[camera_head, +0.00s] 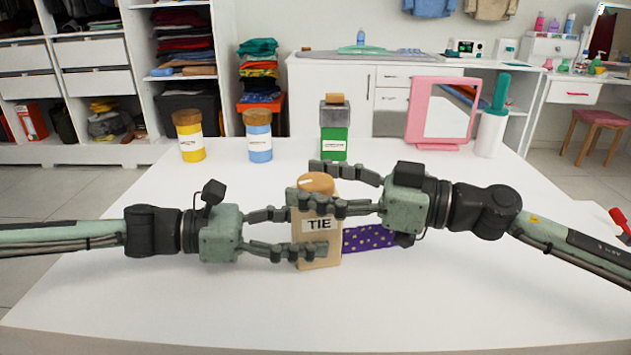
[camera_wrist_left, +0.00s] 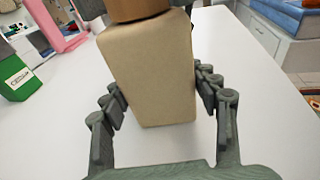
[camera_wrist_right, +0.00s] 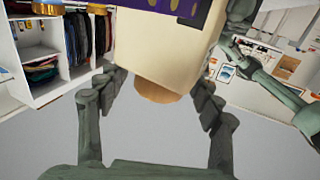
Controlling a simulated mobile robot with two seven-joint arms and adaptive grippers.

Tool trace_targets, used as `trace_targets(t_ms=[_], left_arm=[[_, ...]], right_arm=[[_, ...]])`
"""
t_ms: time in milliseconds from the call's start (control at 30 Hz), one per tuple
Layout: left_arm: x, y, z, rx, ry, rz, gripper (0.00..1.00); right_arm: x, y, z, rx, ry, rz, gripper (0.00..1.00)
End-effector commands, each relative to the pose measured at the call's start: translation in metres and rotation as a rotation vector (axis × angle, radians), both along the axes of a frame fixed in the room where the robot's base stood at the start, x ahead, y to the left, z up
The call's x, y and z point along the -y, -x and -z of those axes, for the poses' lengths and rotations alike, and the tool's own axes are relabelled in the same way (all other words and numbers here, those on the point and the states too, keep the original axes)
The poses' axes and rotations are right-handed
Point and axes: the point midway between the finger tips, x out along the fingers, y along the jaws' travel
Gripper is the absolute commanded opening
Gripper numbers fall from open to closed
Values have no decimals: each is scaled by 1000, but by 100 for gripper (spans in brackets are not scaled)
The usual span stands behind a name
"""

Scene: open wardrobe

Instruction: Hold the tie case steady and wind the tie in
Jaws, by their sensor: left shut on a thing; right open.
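The tan tie case (camera_head: 310,256), labelled TIE, stands upright on the white table with a round wooden knob (camera_head: 318,182) on top. A purple tie (camera_head: 370,238) with light dots sticks out of its right side. My left gripper (camera_head: 303,233) is shut on the case, low on its body; the left wrist view shows the case (camera_wrist_left: 150,75) between both fingers. My right gripper (camera_head: 312,187) is open, its fingers on either side of the knob at the case's top. In the right wrist view the knob (camera_wrist_right: 157,90) sits between the spread fingers, with no clear contact.
Yellow (camera_head: 189,140), blue (camera_head: 258,138) and green (camera_head: 334,135) containers stand along the table's back. A pink-framed mirror (camera_head: 441,140) and a white cylinder with a teal top (camera_head: 490,135) stand back right. The table's front (camera_head: 300,315) is clear.

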Motion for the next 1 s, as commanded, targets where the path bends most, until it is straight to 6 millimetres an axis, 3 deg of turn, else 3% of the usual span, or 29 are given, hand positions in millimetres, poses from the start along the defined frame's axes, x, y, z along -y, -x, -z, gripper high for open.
trace_targets(t_ms=[100,500,1000], left_arm=[[0,0,1,-1,-1,-1,37],[0,0,1,-1,-1,-1,37],[0,0,1,-1,-1,1,37]], right_arm=[[0,0,0,0,0,0,66],[1,0,0,-1,0,0,16],[-2,2,-4,7,-5,118,15]])
